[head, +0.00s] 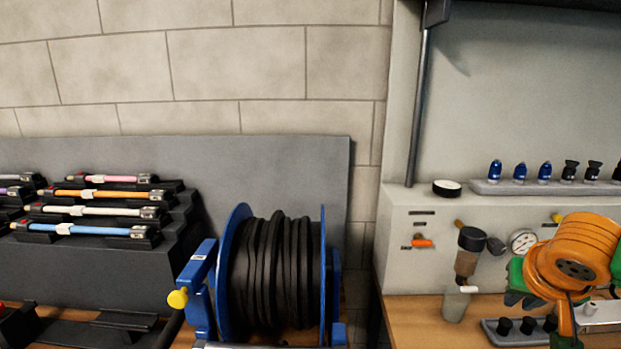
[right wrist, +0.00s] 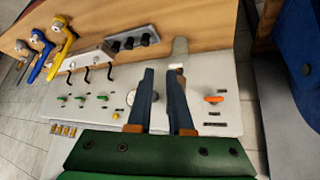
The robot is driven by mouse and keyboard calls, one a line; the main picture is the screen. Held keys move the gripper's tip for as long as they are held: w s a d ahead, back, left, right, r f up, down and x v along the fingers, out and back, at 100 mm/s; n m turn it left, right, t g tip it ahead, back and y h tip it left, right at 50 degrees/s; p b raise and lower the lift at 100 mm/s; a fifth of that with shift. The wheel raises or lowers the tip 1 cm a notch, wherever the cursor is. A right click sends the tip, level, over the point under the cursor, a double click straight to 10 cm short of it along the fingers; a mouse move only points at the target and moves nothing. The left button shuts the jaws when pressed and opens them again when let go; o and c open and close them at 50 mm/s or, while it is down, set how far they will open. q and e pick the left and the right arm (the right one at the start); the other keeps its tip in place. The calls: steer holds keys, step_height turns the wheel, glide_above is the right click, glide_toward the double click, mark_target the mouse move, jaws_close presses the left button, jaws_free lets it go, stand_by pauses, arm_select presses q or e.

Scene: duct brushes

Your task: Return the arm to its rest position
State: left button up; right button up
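My right arm, orange and green, comes in at the right edge of the head view. Its right gripper (head: 522,297) is partly hidden by the orange wrist link, in front of the pale panel (head: 408,265) and above the wooden bench. In the right wrist view the right gripper (right wrist: 161,72) has two dark fingers apart with a clear gap. Nothing is held between them; the panel shows behind. My left gripper is not in view.
A blue hose reel (head: 235,275) with black hose stands at the centre. Several coloured brushes lie on a dark stepped rack (head: 90,270) at left. A filter bowl (head: 467,262) and a gauge (head: 522,241) sit close to the right gripper. Several nozzles stand on a shelf (head: 530,187).

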steer(key=s+a+f+n+g+y, duration=0.1)
steer(key=s+f+n, duration=0.3)
steer(key=f, duration=0.8)
steer(key=s+a+f+n+g+y, duration=0.15)
steer(key=s+f, duration=0.35)
steer(key=f, duration=0.7)
steer(key=s+a+f+n+y, duration=0.1)
steer(key=s+a+f, duration=0.25)
steer(key=a, duration=0.45)
steer(key=s+a+f+n+y, duration=0.15)
steer(key=s+a, duration=0.25)
steer(key=a, duration=0.5)
step_height(320, 180, down, 20)
steer(key=s+b, duration=0.2)
steer(key=b, duration=0.2)
arm_select(q)
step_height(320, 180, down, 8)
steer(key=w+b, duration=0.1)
steer(key=b, duration=0.2)
steer(key=shift+b, duration=0.4)
arm_select(e)
steer(key=s+d+f+g, duration=0.2)
steer(key=s+f, duration=1)
steer(key=f, duration=0.3)
steer(key=shift+s+d+f+n+h, duration=0.2)
steer(key=shift+n+h, duration=0.1)
steer(key=shift+n, duration=0.1)
